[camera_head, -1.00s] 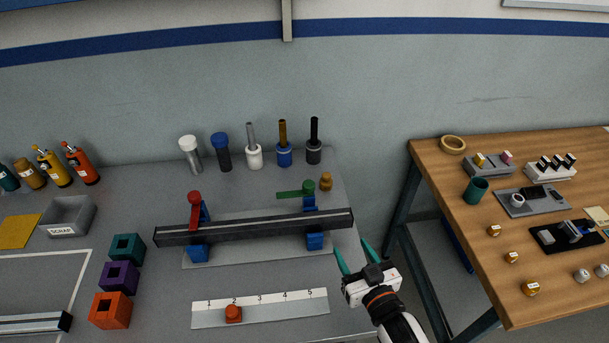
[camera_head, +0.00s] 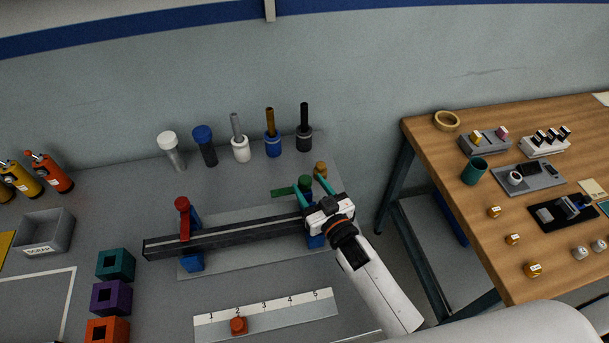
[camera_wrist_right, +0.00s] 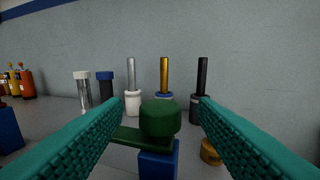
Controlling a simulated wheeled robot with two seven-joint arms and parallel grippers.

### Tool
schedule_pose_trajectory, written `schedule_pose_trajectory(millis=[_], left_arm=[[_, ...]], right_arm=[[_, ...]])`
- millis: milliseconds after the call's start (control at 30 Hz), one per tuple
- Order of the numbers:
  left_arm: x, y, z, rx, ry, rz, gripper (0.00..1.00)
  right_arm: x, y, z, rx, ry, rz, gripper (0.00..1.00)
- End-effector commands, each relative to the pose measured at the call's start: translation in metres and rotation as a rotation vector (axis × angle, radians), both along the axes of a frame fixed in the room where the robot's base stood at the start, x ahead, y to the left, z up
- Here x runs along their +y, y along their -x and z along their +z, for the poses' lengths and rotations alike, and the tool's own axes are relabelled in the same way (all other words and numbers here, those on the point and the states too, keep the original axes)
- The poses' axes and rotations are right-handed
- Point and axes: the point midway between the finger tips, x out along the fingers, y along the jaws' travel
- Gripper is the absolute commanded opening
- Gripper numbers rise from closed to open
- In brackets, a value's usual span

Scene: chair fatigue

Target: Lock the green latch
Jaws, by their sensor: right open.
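The green latch (camera_head: 305,184) sits on top of the right blue support (camera_head: 316,240), with its arm reaching left, off the dark bar (camera_head: 240,234). In the right wrist view the latch's round green knob (camera_wrist_right: 160,118) stands between the fingers, with its flat arm (camera_wrist_right: 130,136) pointing left. My right gripper (camera_head: 318,184) is open, with teal fingers on either side of the knob; I cannot tell whether they touch it. The gripper body hides the bar's right end and most of the support. My left gripper is not in view.
A red latch (camera_head: 183,218) lies across the bar's left end. A brass knob (camera_head: 320,169) stands just behind the green latch. Several handled tools (camera_head: 272,146) stand along the back. A numbered strip (camera_head: 285,310) with an orange block (camera_head: 239,325) lies in front.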

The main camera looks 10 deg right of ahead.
Motion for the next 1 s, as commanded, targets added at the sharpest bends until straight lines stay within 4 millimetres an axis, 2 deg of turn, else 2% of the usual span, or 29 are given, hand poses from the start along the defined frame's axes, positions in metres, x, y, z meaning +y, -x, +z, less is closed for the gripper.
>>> schedule_pose_trajectory(millis=[100,233,600,900,1000], left_arm=[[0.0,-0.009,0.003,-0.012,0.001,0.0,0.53],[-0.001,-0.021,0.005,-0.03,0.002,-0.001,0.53],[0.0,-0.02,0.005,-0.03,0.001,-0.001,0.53],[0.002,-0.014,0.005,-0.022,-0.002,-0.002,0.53],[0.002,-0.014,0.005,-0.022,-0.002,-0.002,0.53]], right_arm=[[0.005,-0.018,0.001,0.0,-0.001,0.0,0.53],[0.008,-0.029,0.001,-0.001,-0.001,0.0,0.53],[0.009,-0.033,0.0,0.0,0.0,0.0,0.52],[0.009,-0.032,0.0,0.0,0.0,0.0,0.03],[0.009,-0.032,0.0,0.0,0.0,0.001,0.0]])
